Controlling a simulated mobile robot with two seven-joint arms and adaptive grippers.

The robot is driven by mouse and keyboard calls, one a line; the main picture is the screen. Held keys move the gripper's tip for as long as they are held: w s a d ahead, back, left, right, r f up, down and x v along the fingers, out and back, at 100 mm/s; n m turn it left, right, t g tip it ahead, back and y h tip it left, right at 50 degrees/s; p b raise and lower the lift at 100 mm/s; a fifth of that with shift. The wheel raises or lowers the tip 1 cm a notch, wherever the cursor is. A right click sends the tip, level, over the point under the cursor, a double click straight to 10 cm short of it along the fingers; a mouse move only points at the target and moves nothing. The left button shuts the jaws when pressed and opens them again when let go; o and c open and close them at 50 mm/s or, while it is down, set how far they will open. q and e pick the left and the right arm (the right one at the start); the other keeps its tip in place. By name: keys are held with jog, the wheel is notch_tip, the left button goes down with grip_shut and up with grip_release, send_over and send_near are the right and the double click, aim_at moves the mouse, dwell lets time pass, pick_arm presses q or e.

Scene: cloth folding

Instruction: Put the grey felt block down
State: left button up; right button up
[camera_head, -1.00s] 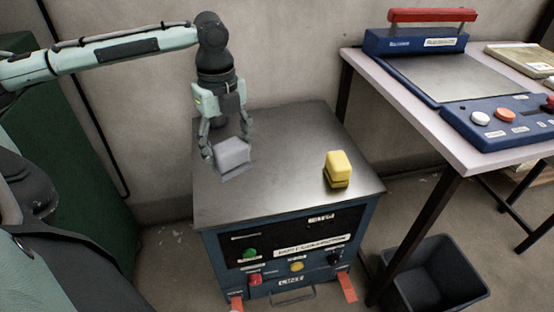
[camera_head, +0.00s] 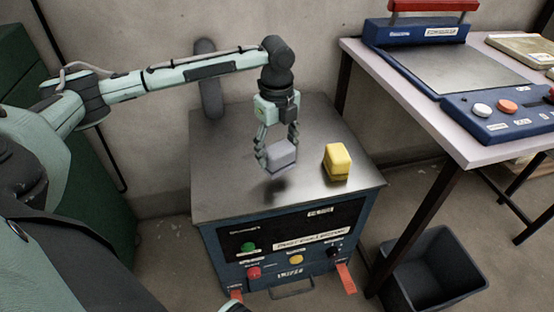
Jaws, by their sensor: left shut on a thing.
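The grey felt block (camera_head: 282,155) is between the fingers of my left gripper (camera_head: 277,150), which is shut on it. The block hangs a little above the grey metal top (camera_head: 222,180) of the blue cabinet, with a dark shadow on the surface below it. A yellow block (camera_head: 337,160) rests on the same top, a short way to the right of the grey block. My right gripper is not in view.
The cabinet's front carries buttons and labels (camera_head: 296,260). The left part of its top is clear. A table with a blue press (camera_head: 440,75) stands at the right, and a dark bin (camera_head: 432,270) is on the floor below it.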

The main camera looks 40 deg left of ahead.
pick_arm(q)
notch_tip(320, 180, down, 3)
jog(key=shift+r, duration=0.1)
jog(key=shift+f, duration=0.35)
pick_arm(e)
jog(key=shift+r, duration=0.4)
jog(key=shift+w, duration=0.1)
pick_arm(q)
jog(key=o, duration=1.1)
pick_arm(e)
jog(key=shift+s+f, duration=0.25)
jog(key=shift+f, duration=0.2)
